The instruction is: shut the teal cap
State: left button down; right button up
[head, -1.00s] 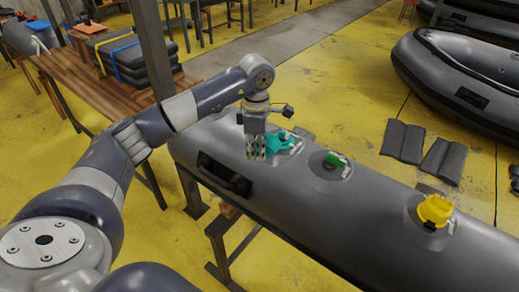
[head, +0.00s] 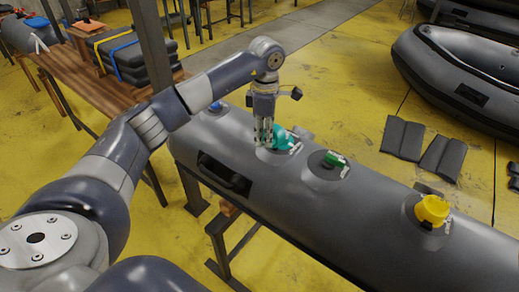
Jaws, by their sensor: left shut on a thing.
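The teal cap (head: 282,140) is on a round valve patch on top of the long grey inflatable tube (head: 390,215). My left gripper (head: 264,136) points down at the left side of the teal cap, with its fingers shut on it. The fingers hide part of the cap, and I cannot tell how far its lid is tilted. My right gripper is out of view.
A green cap (head: 334,159) and a yellow cap (head: 432,210) lie to the right along the tube; a blue cap (head: 215,106) lies to the left. A black handle (head: 225,174) is on the near side. Dark pads (head: 402,138) lie on the yellow floor.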

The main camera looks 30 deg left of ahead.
aim_at(277, 125)
pick_arm(q)
jog(key=shift+w+d+f, duration=0.1)
jog(key=shift+w+d, duration=0.1)
jog(key=shift+w, duration=0.25)
jog(key=shift+w+d+f, duration=0.1)
jog(key=shift+w+d, duration=0.05)
jog(key=shift+w, duration=0.25)
jog(key=shift+w+d, duration=0.2)
jog(key=shift+w, duration=0.5)
jog(key=w, duration=0.3)
jog(key=shift+a+f, duration=0.25)
jog(key=shift+f, duration=0.1)
jog(key=shift+w+r, duration=0.1)
jog(key=shift+r, duration=0.2)
jog(key=shift+d+r, duration=0.1)
jog(key=shift+w, duration=0.1)
jog(key=shift+w+f, duration=0.25)
jog(key=shift+w, duration=0.4)
jog(key=shift+w+f+b, duration=0.15)
jog(key=shift+w+b, duration=0.15)
jog(key=shift+b, duration=0.25)
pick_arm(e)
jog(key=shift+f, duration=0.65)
